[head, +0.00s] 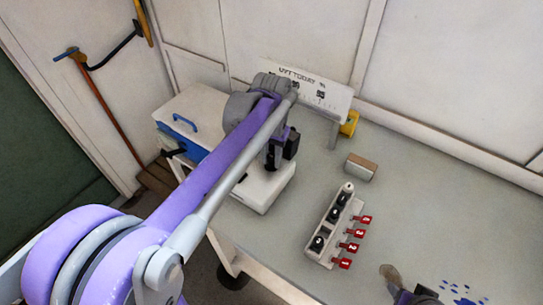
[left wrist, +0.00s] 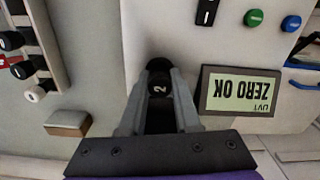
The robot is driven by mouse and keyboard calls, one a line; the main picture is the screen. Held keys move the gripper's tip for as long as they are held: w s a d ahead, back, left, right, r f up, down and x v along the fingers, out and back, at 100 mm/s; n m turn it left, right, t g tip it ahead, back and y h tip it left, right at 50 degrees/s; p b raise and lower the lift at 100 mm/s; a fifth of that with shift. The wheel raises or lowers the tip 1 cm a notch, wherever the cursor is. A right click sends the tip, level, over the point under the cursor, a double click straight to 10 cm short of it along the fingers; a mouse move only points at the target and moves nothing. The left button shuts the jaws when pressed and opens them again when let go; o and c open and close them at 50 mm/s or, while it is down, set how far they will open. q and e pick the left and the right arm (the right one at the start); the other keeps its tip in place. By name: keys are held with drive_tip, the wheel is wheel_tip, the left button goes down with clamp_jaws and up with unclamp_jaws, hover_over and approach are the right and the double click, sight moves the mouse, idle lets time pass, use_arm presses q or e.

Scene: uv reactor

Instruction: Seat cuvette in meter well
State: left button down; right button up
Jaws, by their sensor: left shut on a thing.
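My left gripper (head: 271,160) is over the white meter (head: 262,192), whose top it partly hides in the head view. In the left wrist view the gripper (left wrist: 158,82) is shut on a cuvette with a black cap marked 2 (left wrist: 158,89). A dark round shape (left wrist: 158,65) shows just beyond the cap, at the fingertips; I cannot tell whether it is the well, or how deep the cuvette sits. The meter's display (left wrist: 241,94) reads ZERO OK, upside down. My right gripper (head: 392,274) shows in part at the bottom edge; its jaws are unclear.
A white rack (head: 320,254) holds several capped cuvettes beside numbered red tags (head: 352,247). A small brown-topped block (head: 361,167) lies behind it. A UVT TODAY board (head: 312,92) stands at the back. Blue spots (head: 462,289) mark the table's right, which is mostly clear.

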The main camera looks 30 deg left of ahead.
sight(272, 156)
use_arm(q)
drive_tip(key=shift+f, duration=0.4)
use_arm(e)
drive_tip(key=shift+s+f, duration=0.15)
drive_tip(key=shift+f, duration=0.15)
use_arm(q)
drive_tip(key=c, duration=0.5)
unclamp_jaws()
drive_tip(key=shift+c, duration=0.2)
wheel_tip(272, 156, up, 11)
drive_tip(key=shift+f, duration=0.1)
use_arm(e)
drive_tip(key=shift+w+r, duration=0.2)
drive_tip(key=shift+r, duration=0.25)
